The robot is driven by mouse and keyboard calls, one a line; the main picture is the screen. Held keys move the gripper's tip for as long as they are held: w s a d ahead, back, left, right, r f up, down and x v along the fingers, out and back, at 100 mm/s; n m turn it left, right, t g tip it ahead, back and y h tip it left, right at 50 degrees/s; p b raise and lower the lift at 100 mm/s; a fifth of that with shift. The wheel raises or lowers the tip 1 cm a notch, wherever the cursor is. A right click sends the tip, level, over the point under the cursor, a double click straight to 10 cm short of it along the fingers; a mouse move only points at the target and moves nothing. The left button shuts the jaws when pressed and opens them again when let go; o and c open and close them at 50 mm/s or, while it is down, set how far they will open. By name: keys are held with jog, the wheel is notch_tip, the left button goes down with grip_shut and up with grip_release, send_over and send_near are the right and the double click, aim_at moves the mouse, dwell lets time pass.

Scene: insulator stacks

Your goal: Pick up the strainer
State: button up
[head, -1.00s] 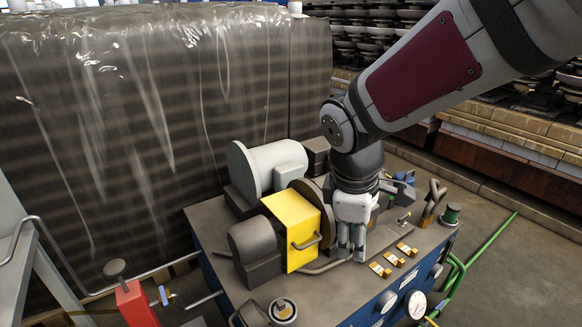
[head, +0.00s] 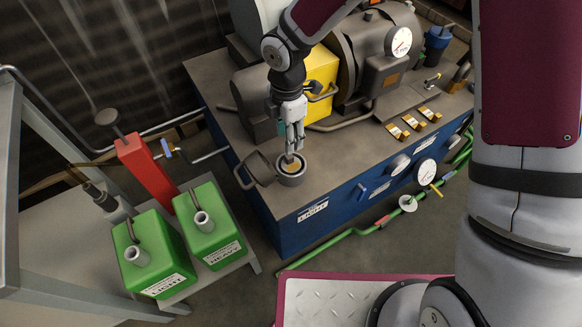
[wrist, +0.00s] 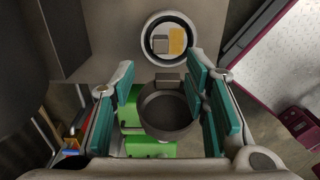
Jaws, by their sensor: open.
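No separate strainer can be made out for certain. A round grey filler opening (head: 291,177) sits at the front left corner of the pump unit's top, with something tan inside it. In the wrist view the opening's pale ring (wrist: 149,50) lies just beyond the fingertips, with grey and yellow patches inside. A dark round lid (head: 259,170) with a handle stands tilted open at its left. The lid also shows as a dark cup (wrist: 168,112) between the fingers in the wrist view. My gripper (head: 294,147) is open and empty, pointing down close above the opening.
The blue pump unit (head: 320,207) carries a yellow guard (head: 322,72), a motor and gauges behind my gripper. Two green cans, light (head: 150,265) and heavy (head: 210,232), stand on a low stand at left. Green piping runs along the front.

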aim_at(289, 156)
notch_tip(289, 156, down, 8)
jog(key=shift+d+f+b, duration=0.1)
jog(key=shift+f+b, duration=0.1)
jog(key=shift+b, duration=0.95)
jog(key=shift+c, duration=0.3)
grip_shut()
